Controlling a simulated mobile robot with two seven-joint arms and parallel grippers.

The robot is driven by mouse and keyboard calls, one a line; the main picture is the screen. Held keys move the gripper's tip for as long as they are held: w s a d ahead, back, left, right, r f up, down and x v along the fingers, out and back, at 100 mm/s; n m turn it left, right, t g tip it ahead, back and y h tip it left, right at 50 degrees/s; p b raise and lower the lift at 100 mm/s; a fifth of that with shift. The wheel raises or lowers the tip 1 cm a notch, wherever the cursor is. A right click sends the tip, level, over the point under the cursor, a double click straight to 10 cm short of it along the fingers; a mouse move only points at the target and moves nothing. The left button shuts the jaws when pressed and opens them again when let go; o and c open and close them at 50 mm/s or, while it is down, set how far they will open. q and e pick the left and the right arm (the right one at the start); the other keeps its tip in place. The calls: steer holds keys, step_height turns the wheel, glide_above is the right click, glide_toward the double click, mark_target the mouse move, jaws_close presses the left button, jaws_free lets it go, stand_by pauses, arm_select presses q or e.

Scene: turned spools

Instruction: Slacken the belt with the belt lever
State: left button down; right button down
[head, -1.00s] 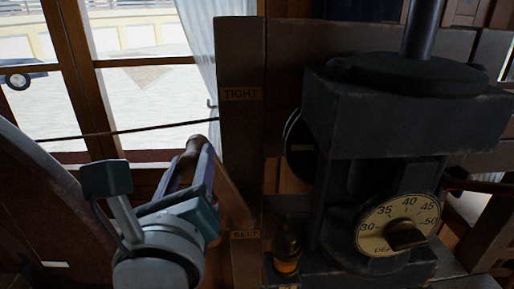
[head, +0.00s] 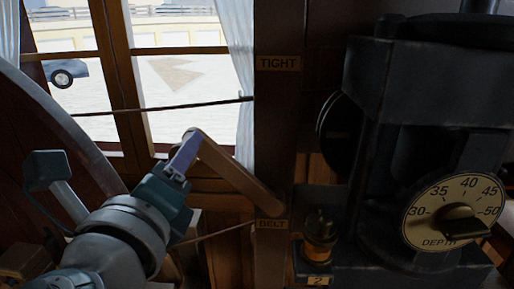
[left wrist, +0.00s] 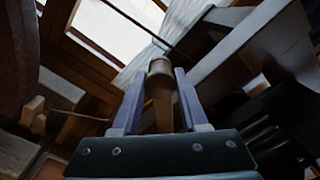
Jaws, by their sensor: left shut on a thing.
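The belt lever (head: 236,175) is a wooden bar. It slants up and left from its low end beside the BELT label (head: 271,225) on a dark post. A TIGHT label (head: 278,63) is higher on the same post. My left gripper (head: 184,157) is shut on the lever's upper end. In the left wrist view the round wooden handle (left wrist: 160,85) stands between the two fingers of the gripper (left wrist: 158,98). The fingers hide part of the handle. My right gripper is in neither view.
A dark machine head with a DEPTH dial (head: 455,212) stands on the right. A small dark bottle-like thing with an amber band (head: 318,250) is below it, beside the post. A window (head: 185,90) is behind the lever. Thin cords cross left of the post.

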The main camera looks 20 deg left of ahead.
arm_select(q)
steer(key=shift+a+f, duration=0.15)
steer(key=shift+c, duration=2.1)
jaws_free()
steer(key=b+v, duration=0.4)
steer(key=v, duration=0.6)
